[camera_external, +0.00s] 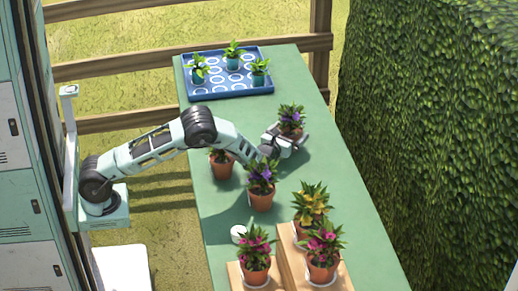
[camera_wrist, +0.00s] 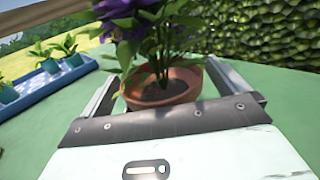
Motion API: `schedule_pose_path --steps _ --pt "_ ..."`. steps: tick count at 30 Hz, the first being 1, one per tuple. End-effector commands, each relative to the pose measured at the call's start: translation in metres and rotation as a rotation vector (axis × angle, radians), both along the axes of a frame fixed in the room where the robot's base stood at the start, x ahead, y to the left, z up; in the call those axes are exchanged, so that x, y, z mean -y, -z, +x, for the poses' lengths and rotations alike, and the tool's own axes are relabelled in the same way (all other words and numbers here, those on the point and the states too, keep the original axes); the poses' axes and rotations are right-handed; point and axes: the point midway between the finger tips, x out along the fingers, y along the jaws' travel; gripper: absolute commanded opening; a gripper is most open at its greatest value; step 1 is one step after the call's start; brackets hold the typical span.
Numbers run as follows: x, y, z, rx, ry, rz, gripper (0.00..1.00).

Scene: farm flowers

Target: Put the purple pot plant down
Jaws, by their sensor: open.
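A purple pot plant (camera_external: 291,121) in a terracotta pot stands at my gripper (camera_external: 290,140), toward the right side of the green table (camera_external: 222,212). In the wrist view its pot (camera_wrist: 165,86) sits between my two fingers (camera_wrist: 164,95), which are apart, one on each side. I cannot tell whether either finger touches the pot or whether it rests fully on the table. A second purple-flowered plant (camera_external: 261,184) stands on the table nearer the camera, below my wrist.
A blue tray (camera_external: 228,92) with several small seedlings is at the table's far end. Another potted plant (camera_external: 221,164) is partly hidden by my arm. Pink plants (camera_external: 255,256) and a yellow one (camera_external: 311,205) stand on wooden stands in front. A hedge (camera_external: 430,130) lines the right.

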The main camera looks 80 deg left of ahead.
Motion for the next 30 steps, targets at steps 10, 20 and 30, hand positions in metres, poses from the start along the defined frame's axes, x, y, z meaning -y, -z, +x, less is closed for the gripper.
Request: schedule_pose_path --steps 10,20,30 --pt "0.031 -0.031 -0.03 0.004 0.002 -0.001 1.0" --pt "0.031 -0.068 -0.03 -0.001 0.001 -0.001 1.0" --pt "-0.007 -0.08 -0.065 0.049 -0.141 -0.097 1.0"
